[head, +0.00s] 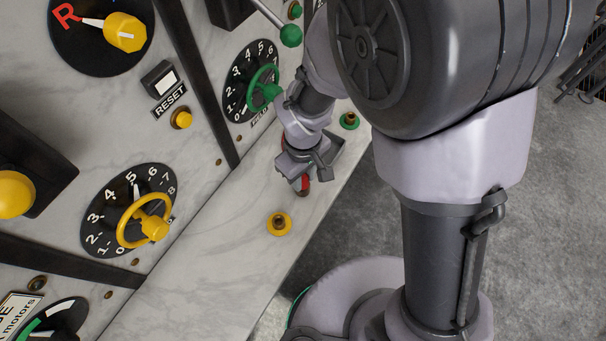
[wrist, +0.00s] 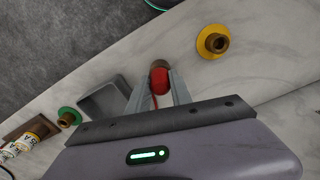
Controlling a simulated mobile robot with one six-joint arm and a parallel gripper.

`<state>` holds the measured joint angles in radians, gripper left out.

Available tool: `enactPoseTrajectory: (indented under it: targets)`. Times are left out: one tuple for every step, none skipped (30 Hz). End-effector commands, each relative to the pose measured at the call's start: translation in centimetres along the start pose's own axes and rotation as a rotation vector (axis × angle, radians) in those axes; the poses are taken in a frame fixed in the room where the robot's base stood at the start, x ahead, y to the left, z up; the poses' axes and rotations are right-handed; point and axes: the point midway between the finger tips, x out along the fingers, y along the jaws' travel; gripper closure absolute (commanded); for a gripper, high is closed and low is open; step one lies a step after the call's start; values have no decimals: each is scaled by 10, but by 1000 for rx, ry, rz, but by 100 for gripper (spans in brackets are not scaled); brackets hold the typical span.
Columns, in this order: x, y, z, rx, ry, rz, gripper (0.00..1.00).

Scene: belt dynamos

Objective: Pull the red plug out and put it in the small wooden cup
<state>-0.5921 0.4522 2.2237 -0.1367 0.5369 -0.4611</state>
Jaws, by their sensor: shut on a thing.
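My gripper (wrist: 160,98) is shut on the red plug (wrist: 160,82), with one finger on each side of it. A brown round end of the plug shows just beyond the fingertips in the wrist view. In the head view my gripper (head: 301,178) is low over the marble ledge, with the red plug (head: 304,184) at its tip. I cannot tell whether the plug is seated or clear of the ledge. A small wooden cup cannot be made out clearly. A brown wooden holder (wrist: 17,133) with labelled cylinders is partly seen at the left edge of the wrist view.
A yellow socket (head: 279,223) and a green socket (head: 349,121) stand on the marble ledge (head: 240,262), on either side of my gripper. A grey open box (wrist: 100,101) is beside my gripper. The upright panel carries a green handwheel (head: 262,88) and a yellow handwheel (head: 146,221).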

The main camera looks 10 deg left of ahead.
Motion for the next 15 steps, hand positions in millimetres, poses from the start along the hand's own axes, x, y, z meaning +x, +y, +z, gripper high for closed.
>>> enactPoseTrajectory:
  targets:
    - [2, 0, 0, 0, 0, 0, 100]
    - [3, 0, 0, 0, 0, 0, 100]
    - [4, 0, 0, 0, 0, 0, 100]
    - [5, 0, 0, 0, 0, 0, 100]
    - [6, 0, 0, 0, 0, 0, 100]
    - [6, 0, 0, 0, 0, 0, 100]
    - [6, 0, 0, 0, 0, 0, 68]
    - [5, 0, 0, 0, 0, 0, 62]
    - [5, 0, 0, 0, 0, 0, 55]
    - [5, 0, 0, 0, 0, 0, 49]
    - [5, 0, 0, 0, 0, 0, 49]
    - [5, 0, 0, 0, 0, 0, 49]
    - [5, 0, 0, 0, 0, 0, 49]
    - [5, 0, 0, 0, 0, 0, 49]
    - [5, 0, 0, 0, 0, 0, 49]
